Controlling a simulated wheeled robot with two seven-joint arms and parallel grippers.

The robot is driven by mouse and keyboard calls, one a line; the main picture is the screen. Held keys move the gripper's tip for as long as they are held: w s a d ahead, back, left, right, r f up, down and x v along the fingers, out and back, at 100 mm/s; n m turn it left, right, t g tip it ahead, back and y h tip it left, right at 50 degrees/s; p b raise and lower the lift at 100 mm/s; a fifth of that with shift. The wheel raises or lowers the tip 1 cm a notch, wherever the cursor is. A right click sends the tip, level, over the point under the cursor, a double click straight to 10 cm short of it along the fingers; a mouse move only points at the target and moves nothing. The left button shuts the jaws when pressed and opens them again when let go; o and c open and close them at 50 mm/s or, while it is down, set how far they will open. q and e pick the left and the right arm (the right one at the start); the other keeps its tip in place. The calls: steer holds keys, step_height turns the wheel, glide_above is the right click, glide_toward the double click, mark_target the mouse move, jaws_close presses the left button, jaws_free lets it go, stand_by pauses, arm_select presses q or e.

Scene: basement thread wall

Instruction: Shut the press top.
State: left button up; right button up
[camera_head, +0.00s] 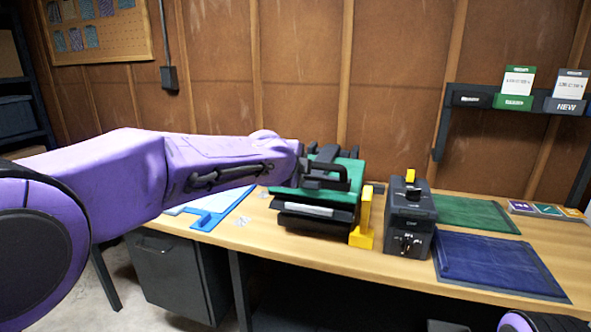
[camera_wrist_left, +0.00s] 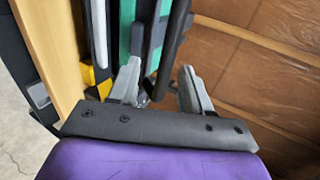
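The press (camera_head: 318,214) stands on the wooden bench, with a green top (camera_head: 345,170), a black handle (camera_head: 333,183) and a dark base with a pale strip along its front. The top lies over the base; I cannot tell whether a gap remains at the back. My left gripper (camera_head: 302,170) is at the handle, partly hidden by the arm. In the left wrist view my left gripper (camera_wrist_left: 160,80) has its fingers apart, with the black handle bar (camera_wrist_left: 174,45) running between them. The green top (camera_wrist_left: 127,25) shows beside the left finger. My right gripper is out of view.
A yellow upright piece (camera_head: 363,222) and a dark control box (camera_head: 408,220) stand right of the press. Blue (camera_head: 495,262) and green (camera_head: 470,214) mats lie farther right. A blue board (camera_head: 215,208) lies left. A wall rack (camera_head: 515,100) hangs at the back right.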

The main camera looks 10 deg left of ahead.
arm_select(q)
steer(key=v, duration=0.5)
steer(key=shift+s, duration=0.15)
